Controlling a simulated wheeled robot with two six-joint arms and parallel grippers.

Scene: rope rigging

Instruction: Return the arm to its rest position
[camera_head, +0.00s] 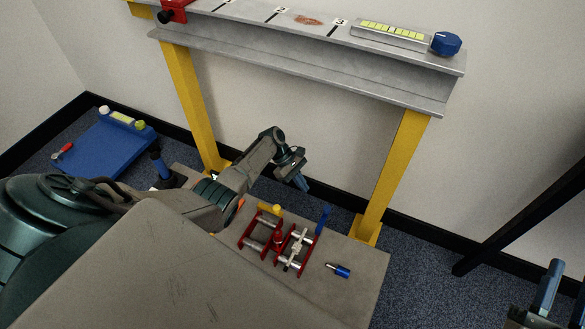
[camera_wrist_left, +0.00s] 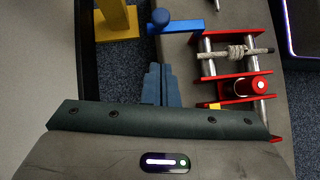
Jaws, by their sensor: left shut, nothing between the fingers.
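My left arm comes in from the left, and its gripper (camera_head: 301,182) hangs over the far part of the grey bench, in front of the yellow-legged frame. Its blue fingers (camera_wrist_left: 158,84) are together and empty in the wrist view.
A grey beam (camera_head: 300,62) on yellow legs (camera_head: 400,165) stands behind the bench. A blue tray (camera_head: 100,150) is on the floor at left. A blue-tipped peg (camera_head: 338,270) lies on the bench (camera_head: 350,295). A black bar (camera_head: 520,220) slants at the right.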

